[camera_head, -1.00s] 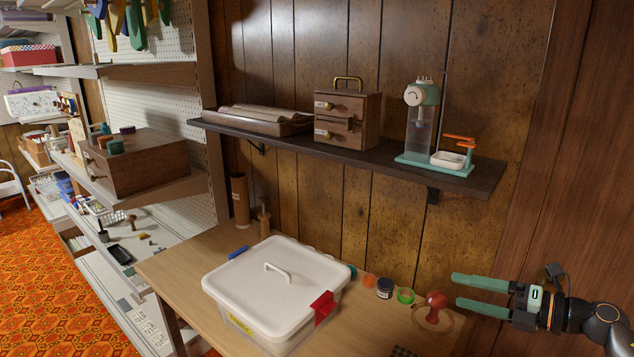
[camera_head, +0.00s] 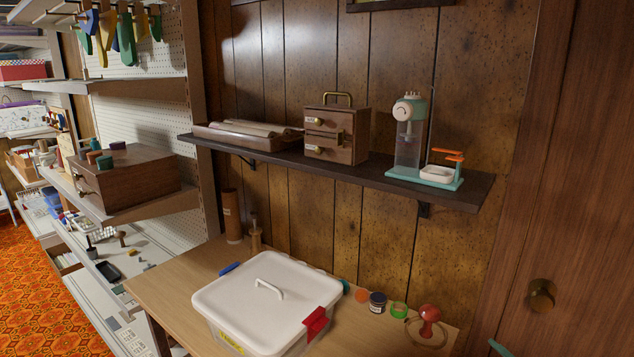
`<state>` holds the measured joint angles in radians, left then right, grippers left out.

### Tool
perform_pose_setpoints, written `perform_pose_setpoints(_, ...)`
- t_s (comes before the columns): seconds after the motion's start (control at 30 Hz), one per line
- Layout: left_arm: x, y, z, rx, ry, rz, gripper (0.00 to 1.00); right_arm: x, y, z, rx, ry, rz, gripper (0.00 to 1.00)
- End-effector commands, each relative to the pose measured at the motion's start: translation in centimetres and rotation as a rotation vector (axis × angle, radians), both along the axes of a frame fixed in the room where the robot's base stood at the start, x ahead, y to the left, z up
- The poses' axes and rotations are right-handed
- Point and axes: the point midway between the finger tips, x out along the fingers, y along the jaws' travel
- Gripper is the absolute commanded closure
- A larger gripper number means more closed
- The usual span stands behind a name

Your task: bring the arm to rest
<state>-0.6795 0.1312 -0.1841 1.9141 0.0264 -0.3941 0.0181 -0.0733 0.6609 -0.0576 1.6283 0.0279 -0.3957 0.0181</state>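Only a small green fingertip of my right gripper (camera_head: 500,348) shows at the bottom edge, right of the table. The rest of that gripper and its arm are out of the picture, so its opening is hidden. The visible tip is apart from the red-knobbed stamp (camera_head: 429,322) on the table's right end. My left gripper is not in view.
A wooden table (camera_head: 160,290) carries a white lidded box (camera_head: 262,300) with a red latch and several small jars. A dark wall shelf (camera_head: 330,167) above holds a drawer box (camera_head: 337,132) and a teal dispenser (camera_head: 412,140). A door with a knob (camera_head: 540,296) stands at right.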

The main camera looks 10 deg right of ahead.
Motion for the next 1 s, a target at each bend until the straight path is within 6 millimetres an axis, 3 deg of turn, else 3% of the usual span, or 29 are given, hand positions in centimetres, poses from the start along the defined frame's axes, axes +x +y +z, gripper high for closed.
perform_pose_setpoints(0.03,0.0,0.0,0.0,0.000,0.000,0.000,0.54,-1.9,2.7,-2.9,0.052,0.042,0.018,0.12)
perform_pose_setpoints(0.1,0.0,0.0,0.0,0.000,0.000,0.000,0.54,-4.5,6.1,-6.1,0.120,0.092,0.037,0.12)
perform_pose_setpoints(0.3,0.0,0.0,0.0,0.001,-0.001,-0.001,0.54,-12.7,15.2,-12.3,0.315,0.220,0.061,0.12)
perform_pose_setpoints(0.43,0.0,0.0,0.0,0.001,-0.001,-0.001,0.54,-18.2,20.7,-14.4,0.450,0.293,0.050,0.12)
perform_pose_setpoints(0.6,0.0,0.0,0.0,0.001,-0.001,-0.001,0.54,-23.9,26.2,-15.1,0.597,0.365,0.010,0.12)
perform_pose_setpoints(0.7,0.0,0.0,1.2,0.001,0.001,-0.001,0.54,-24.4,26.6,-13.8,0.610,0.368,0.006,0.12)
perform_pose_setpoints(1.0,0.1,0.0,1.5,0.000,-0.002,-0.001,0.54,-24.3,26.6,-13.7,0.609,0.369,0.007,0.12)
